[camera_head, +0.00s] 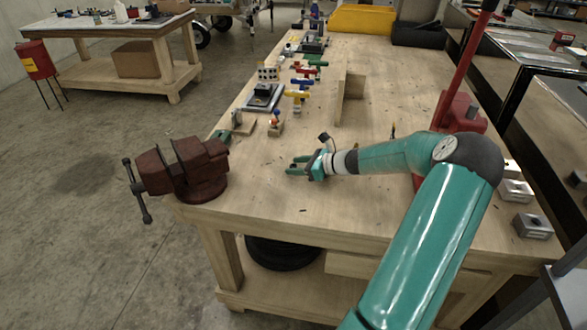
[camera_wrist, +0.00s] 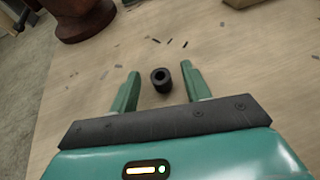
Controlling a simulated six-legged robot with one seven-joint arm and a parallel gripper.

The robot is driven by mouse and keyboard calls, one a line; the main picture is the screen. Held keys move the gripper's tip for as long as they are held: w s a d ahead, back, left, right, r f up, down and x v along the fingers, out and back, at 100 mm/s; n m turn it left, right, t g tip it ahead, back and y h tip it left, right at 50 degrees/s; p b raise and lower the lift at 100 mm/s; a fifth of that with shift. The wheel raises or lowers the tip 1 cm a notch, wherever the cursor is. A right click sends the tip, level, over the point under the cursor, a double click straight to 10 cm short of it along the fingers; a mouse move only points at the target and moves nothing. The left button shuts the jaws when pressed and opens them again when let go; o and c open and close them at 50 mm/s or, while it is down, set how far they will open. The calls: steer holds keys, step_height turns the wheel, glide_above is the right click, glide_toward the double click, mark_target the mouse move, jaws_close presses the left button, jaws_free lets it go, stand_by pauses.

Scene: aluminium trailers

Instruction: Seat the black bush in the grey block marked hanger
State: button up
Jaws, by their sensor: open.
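The black bush (camera_wrist: 162,80) is a short dark cylinder with a hole through it, standing on the wooden bench top in the wrist view. My gripper (camera_wrist: 160,74) is open, with one green finger on each side of the bush and a gap to each. In the head view my gripper (camera_head: 294,165) is low over the bench, and I cannot make out the bush there. Several grey blocks sit along the bench's right edge, among them a front one (camera_head: 532,225) and one behind it (camera_head: 515,190). Their markings are too small to read, so I cannot tell which is hanger.
A rusty red vise (camera_head: 200,170) stands at the bench's front left corner. A wooden upright (camera_head: 350,92), coloured fittings (camera_head: 298,95) and a dark device on a plate (camera_head: 263,97) lie farther back. The front bench is mostly clear.

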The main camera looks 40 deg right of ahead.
jaws_close()
steer(key=shift+r, duration=0.1)
steer(key=r, duration=0.3)
steer(key=shift+s+a+r, duration=0.15)
steer(key=shift+s+r, duration=0.1)
steer(key=shift+r, duration=0.1)
steer(key=s+a+r, duration=0.7)
steer(key=s+r, duration=0.2)
steer(key=s, duration=0.2)
steer(key=shift+s, duration=0.2)
steer(key=shift+w+a+r, duration=0.1)
steer(key=shift+a, duration=0.05)
